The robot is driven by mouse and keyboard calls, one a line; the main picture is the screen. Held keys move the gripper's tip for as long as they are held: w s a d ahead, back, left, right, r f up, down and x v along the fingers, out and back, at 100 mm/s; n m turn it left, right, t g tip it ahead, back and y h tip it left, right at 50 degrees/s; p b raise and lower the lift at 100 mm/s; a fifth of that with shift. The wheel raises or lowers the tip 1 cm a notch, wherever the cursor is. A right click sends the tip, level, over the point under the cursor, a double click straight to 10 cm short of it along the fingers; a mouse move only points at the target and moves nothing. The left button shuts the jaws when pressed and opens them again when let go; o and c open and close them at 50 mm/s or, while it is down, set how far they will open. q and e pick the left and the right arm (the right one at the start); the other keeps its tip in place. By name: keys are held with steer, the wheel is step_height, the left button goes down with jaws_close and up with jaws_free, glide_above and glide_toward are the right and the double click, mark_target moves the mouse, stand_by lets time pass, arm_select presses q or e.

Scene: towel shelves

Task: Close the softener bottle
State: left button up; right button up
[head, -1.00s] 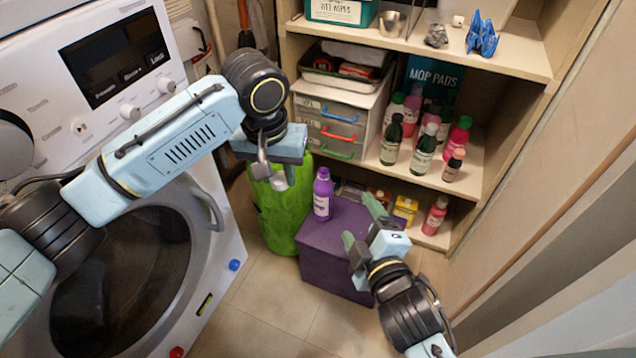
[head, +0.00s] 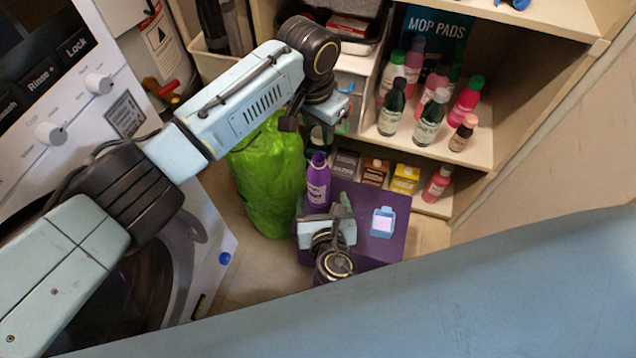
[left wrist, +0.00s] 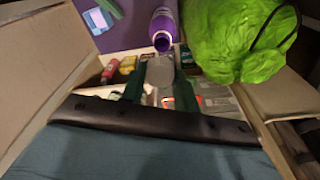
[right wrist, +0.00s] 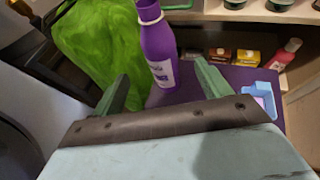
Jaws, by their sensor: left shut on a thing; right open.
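The purple softener bottle (head: 318,188) stands upright on a purple box (head: 397,245). Its open mouth faces my left wrist camera (left wrist: 163,28). My left gripper (head: 318,138) is just above the bottle's neck, shut on a grey translucent cap (left wrist: 160,72), which is apart from the mouth in the left wrist view. The cap is hard to make out in the head view. My right gripper (head: 337,208) is low in front of the bottle. In the right wrist view the bottle (right wrist: 159,48) shows beyond and between its open fingers, not gripped.
A green bag (head: 268,180) stands left of the bottle. A small light-blue item (head: 383,222) lies on the box at the right. Shelves behind hold several bottles (head: 430,118) and small boxes (head: 405,179). The washing machine (head: 60,85) is at the left.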

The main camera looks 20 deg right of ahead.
mark_target(318, 172)
steer(key=shift+w, duration=0.1)
steer(key=x, duration=1.2)
steer(key=shift+f, duration=0.1)
steer(key=shift+c, duration=0.2)
steer(key=c, duration=1.4)
arm_select(q)
steer(key=shift+a+f, duration=0.1)
steer(key=shift+f, duration=2.4)
